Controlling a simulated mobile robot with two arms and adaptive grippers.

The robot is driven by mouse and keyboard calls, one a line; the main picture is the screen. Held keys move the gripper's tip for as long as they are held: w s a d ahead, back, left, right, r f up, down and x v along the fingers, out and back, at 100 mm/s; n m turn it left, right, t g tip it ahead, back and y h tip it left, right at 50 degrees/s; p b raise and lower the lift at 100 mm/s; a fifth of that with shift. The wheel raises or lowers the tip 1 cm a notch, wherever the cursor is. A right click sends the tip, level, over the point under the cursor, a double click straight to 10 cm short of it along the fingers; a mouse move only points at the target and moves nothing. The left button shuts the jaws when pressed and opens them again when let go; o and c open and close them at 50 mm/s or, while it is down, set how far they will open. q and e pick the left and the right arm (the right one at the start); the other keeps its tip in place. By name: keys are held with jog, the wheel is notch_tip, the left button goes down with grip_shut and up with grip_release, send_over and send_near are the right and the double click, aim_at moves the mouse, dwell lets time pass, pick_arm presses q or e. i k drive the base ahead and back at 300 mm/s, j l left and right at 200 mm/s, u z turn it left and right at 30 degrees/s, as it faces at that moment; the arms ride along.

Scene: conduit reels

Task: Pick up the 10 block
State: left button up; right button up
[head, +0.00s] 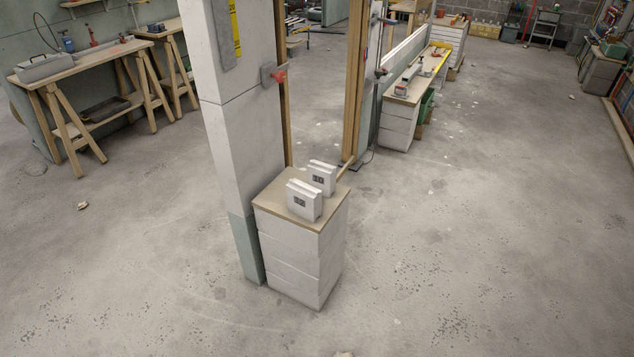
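Two white blocks with small dark number labels stand upright on a wood-topped white stacked stand in the head view. The nearer block (304,200) is towards the front of the top, and the farther block (322,177) is behind it and slightly right. The labels are too small to read, so I cannot tell which is the 10 block. The stand's wooden top (270,196) is clear around them. Neither of my grippers shows in this view.
A tall pale pillar (240,130) rises right beside the stand on its left. A wooden post frame (356,90) stands behind. Trestle benches (60,72) are far left, and another long bench (405,100) is at the back. Open concrete floor lies in front and right.

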aim_at(322, 176)
jog(key=i+u, duration=0.1)
jog(key=i, duration=0.9)
